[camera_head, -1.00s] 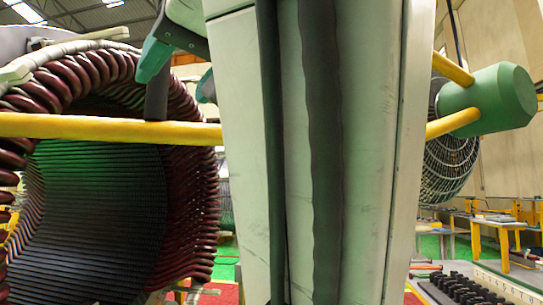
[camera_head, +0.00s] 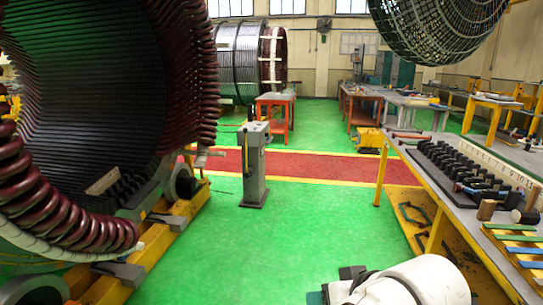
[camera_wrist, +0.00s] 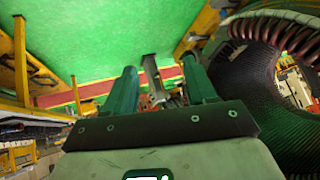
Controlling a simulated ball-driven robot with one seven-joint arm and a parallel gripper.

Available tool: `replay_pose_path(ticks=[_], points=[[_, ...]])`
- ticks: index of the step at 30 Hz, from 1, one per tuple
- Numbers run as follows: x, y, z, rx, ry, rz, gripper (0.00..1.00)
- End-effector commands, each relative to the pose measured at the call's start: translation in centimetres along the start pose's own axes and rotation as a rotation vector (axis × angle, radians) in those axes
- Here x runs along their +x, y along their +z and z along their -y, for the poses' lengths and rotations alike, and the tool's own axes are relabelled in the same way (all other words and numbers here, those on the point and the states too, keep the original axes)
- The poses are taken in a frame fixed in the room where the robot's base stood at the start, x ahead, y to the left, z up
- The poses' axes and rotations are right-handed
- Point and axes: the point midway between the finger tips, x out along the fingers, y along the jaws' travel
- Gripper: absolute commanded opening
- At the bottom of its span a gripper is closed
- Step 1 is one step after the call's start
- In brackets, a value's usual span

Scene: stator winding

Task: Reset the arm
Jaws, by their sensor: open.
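My gripper (camera_wrist: 160,66) shows in the wrist view with its two teal fingers spread apart and nothing between them. Open green floor and a grey stand (camera_wrist: 152,78) lie beyond the fingers in that view. In the head view a white part of my arm (camera_head: 415,282) shows low at the bottom right of centre, above the green floor. My gripper's fingers cannot be made out in the head view. The large stator (camera_head: 85,90) with dark red end coils fills the left of the head view. It also shows at the right of the wrist view (camera_wrist: 262,85).
A workbench (camera_head: 440,215) with black blocks and mallets stands at the right, close to my arm. A grey pedestal (camera_head: 254,165) stands on the floor at centre. A yellow stator support (camera_head: 160,235) is at left. Green floor (camera_head: 300,225) between them is clear.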

Motion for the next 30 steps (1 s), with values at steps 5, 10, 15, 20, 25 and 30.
replay_pose_path(ticks=[5,10,15,20,25,30], points=[[2.2,10.4,-5.2,0.06,0.082,0.139,0.56],[2.2,20.2,-9.1,0.104,0.157,0.269,0.56],[0.4,30.0,-11.8,0.142,0.227,0.403,0.56],[-2.1,37.3,-13.2,0.164,0.277,0.51,0.56],[-3.9,41.2,-13.7,0.173,0.305,0.572,0.56],[-4.3,42.0,-13.8,0.175,0.311,0.586,0.56]])
